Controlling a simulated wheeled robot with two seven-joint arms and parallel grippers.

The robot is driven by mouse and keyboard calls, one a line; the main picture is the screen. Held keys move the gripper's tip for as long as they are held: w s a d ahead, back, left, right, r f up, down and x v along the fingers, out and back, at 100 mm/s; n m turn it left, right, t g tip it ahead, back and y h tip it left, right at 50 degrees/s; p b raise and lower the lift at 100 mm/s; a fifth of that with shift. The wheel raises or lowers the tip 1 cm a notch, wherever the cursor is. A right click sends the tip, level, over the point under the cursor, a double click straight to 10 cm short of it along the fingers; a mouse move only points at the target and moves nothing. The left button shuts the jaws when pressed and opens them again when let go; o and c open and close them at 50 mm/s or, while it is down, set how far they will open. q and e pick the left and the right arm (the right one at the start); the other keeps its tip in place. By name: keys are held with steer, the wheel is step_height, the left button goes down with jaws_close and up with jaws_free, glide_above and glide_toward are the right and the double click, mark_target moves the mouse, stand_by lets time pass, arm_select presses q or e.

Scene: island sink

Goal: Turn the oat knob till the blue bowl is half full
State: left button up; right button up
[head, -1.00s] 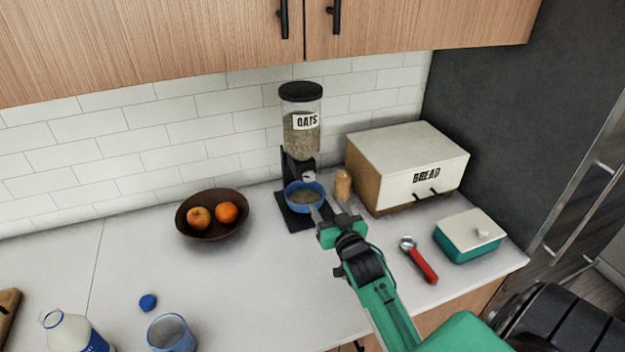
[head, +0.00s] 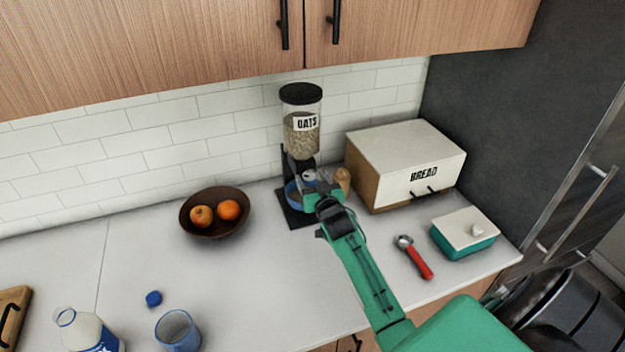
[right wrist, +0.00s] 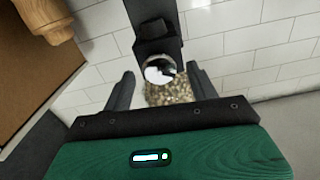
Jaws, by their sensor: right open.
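The oat dispenser (head: 302,137), a clear jar with a black lid and OATS label, stands against the tiled wall with oats in it. Its pale round knob (head: 308,175) is at the front under the jar. The blue bowl (head: 292,196) sits on the dispenser's base, mostly hidden by my right gripper, so its fill cannot be seen. My right gripper (head: 315,183) is at the knob, above the bowl's front. In the right wrist view the knob (right wrist: 158,74) lies between the open fingers (right wrist: 161,88), with space either side. Oats (right wrist: 172,92) show beside it. My left gripper is not in view.
A wooden mill (head: 343,180) and the bread box (head: 408,165) stand close to the right. A red-handled scoop (head: 414,257) and teal butter dish (head: 465,235) lie nearer. A fruit bowl (head: 214,230) is left; the counter between is clear.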

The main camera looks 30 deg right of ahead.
steer(key=shift+c, duration=0.2)
steer(key=c, duration=1)
steer(key=shift+o, duration=0.2)
steer(key=shift+m, duration=0.3)
steer(key=m, duration=1.1)
steer(key=shift+d+f+p, duration=0.1)
steer(key=shift+p, duration=0.2)
steer(key=o, duration=1)
